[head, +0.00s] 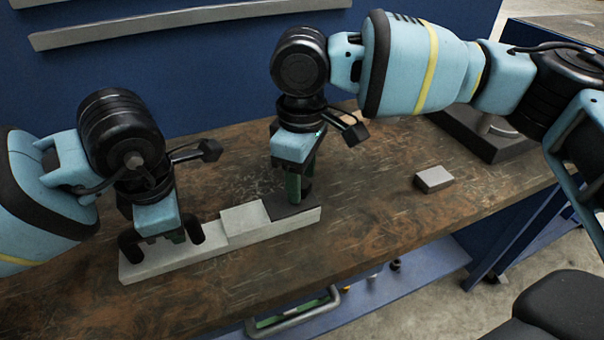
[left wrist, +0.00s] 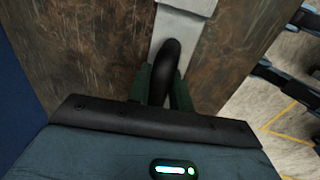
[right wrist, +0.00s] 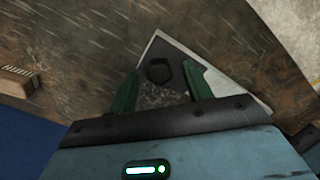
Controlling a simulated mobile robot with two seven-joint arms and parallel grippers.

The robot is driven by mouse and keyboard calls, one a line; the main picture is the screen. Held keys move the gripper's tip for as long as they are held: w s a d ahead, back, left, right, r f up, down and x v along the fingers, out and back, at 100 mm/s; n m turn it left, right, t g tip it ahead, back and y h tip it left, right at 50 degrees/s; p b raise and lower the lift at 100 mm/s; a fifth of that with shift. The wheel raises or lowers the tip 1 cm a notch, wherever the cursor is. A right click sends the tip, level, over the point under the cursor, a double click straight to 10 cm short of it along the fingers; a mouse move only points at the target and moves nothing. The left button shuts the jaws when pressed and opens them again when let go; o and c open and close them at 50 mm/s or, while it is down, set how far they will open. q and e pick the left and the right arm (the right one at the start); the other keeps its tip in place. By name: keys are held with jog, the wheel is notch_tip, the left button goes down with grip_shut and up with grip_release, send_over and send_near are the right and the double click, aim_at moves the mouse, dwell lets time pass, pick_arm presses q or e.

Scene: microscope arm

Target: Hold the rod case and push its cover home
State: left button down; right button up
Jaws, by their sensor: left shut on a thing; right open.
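The rod case (head: 175,257) is a long light grey bar lying near the table's front edge. A raised light grey section (head: 245,222) is at its middle. A dark plate (head: 283,208), seemingly the cover, lies at its right end. A black knob (right wrist: 158,70) stands on the dark plate in the right wrist view. My left gripper (head: 170,238) is shut on a black arched handle (left wrist: 168,65) at the case's left end. My right gripper (head: 298,188) is open, pointing down, with its fingers on either side of the knob; contact cannot be told.
A small grey block (head: 433,180) lies on the table (head: 370,215) to the right. A dark stand base (head: 490,135) is at the back right. A blue wall with grey rails (head: 150,25) rises behind. The table between case and block is clear.

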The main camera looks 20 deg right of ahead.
notch_tip(320, 180, up, 12)
dwell(0.4)
jog(key=shift+f, duration=0.1)
pick_arm(q)
jog(key=c, duration=1.2)
grip_release()
jog(key=shift+o, duration=0.2)
notch_tip(320, 180, up, 12)
jog(key=s, duration=0.2)
jog(key=shift+s, duration=0.2)
jog(key=shift+f, duration=0.1)
pick_arm(e)
jog(key=shift+f, duration=0.1)
